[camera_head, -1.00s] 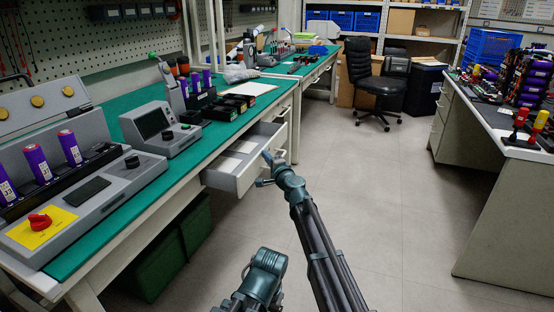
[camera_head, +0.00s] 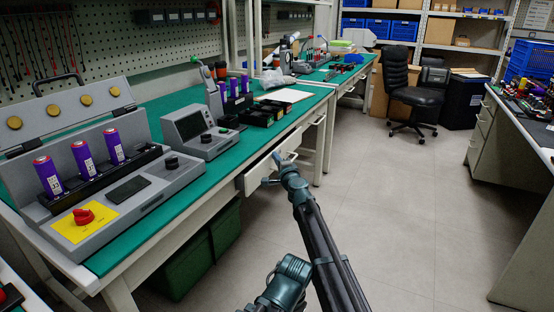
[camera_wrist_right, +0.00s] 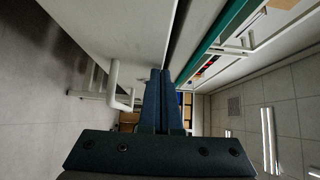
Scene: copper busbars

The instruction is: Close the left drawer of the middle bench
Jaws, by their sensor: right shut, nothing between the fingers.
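The left drawer (camera_head: 257,181) is under the green-topped middle bench (camera_head: 215,155), with its pale front close to the bench edge. Its inside is barely visible in the head view. My right gripper (camera_head: 276,160) is shut and empty, at the drawer front. In the wrist view, the shut fingers of the right gripper (camera_wrist_right: 158,75) point along the pale drawer front (camera_wrist_right: 110,30), beside a white bar handle (camera_wrist_right: 116,85). Whether they touch the front cannot be told. My left gripper is not in view.
A grey tester with purple cells (camera_head: 115,145) and a screen device (camera_head: 190,125) stand on the bench. Green bins (camera_head: 180,265) are below it. A black chair (camera_head: 410,90) stands farther back. The floor to the right is clear, up to another bench (camera_head: 510,150).

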